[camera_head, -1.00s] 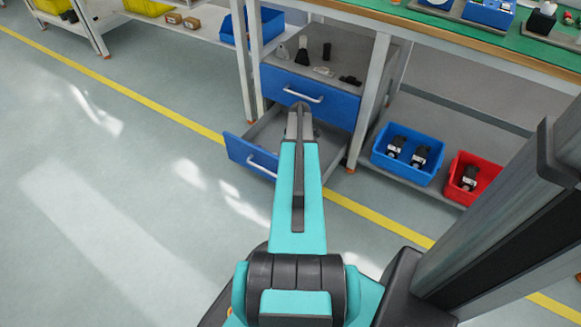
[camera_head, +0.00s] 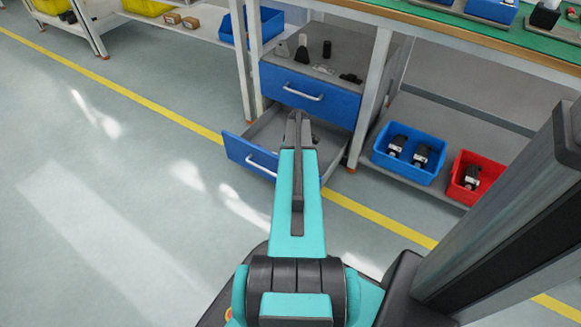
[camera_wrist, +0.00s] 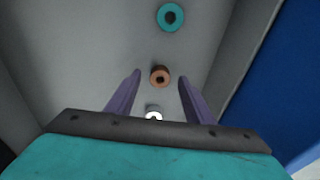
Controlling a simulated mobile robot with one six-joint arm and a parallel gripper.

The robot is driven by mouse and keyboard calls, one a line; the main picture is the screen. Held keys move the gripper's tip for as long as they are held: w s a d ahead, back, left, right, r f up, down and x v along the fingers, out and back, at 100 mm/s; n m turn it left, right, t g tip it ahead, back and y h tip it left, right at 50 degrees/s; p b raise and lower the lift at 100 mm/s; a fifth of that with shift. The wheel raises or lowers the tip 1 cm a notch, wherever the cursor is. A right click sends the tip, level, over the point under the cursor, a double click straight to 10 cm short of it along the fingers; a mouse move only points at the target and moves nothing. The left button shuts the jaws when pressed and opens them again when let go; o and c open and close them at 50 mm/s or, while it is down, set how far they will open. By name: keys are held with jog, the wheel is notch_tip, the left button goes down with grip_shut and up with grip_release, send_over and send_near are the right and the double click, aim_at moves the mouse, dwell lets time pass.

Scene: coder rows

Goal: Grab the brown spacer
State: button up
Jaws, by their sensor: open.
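The brown spacer (camera_wrist: 160,76) is a small ring with a dark hole. In the wrist view it lies on the grey floor of the open drawer, between and just beyond the fingertips. My gripper (camera_wrist: 160,78) is open, its two purple fingers apart on either side of the spacer's line, with nothing held. In the head view my arm reaches into the open lower drawer (camera_head: 252,156) and hides most of its inside; the spacer cannot be seen there.
A teal ring (camera_wrist: 171,17) lies beyond the brown spacer, and a white ring (camera_wrist: 153,113) lies nearer my wrist. Drawer walls rise on both sides, with a blue panel (camera_wrist: 285,75) at right. The closed upper drawer (camera_head: 310,95) is above. Blue (camera_head: 409,153) and red (camera_head: 474,178) bins stand right.

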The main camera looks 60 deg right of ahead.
jog(key=shift+f, duration=0.65)
jog(key=c, duration=1.1)
